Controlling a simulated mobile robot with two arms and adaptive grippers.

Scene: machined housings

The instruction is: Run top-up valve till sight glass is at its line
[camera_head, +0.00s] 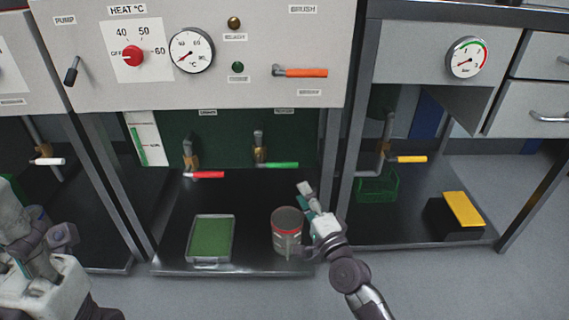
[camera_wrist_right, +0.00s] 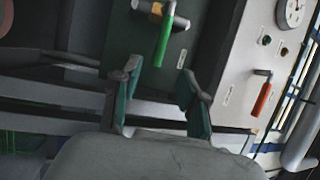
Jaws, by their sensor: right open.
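A valve with a green handle (camera_head: 283,165) and a valve with a red handle (camera_head: 207,175) stick out below the control panel. Their small labels are unreadable, so I cannot tell which is the top-up valve. A white gauge strip with a green column (camera_head: 142,145), apparently the sight glass, is left of them; its line is not clear. My right gripper (camera_head: 305,195) is open and empty, below and right of the green handle. In the right wrist view the green handle (camera_wrist_right: 165,42) is ahead of the open fingers (camera_wrist_right: 160,88), apart from them. My left gripper (camera_head: 48,245) is at the lower left, its fingers unclear.
A jug with a red band (camera_head: 287,222) stands beside my right gripper. A green-filled tray (camera_head: 211,238) is left of it. An orange lever (camera_head: 302,73), red knob (camera_head: 132,56) and dial (camera_head: 191,51) are on the panel. A yellow-handled valve (camera_head: 410,159) is to the right.

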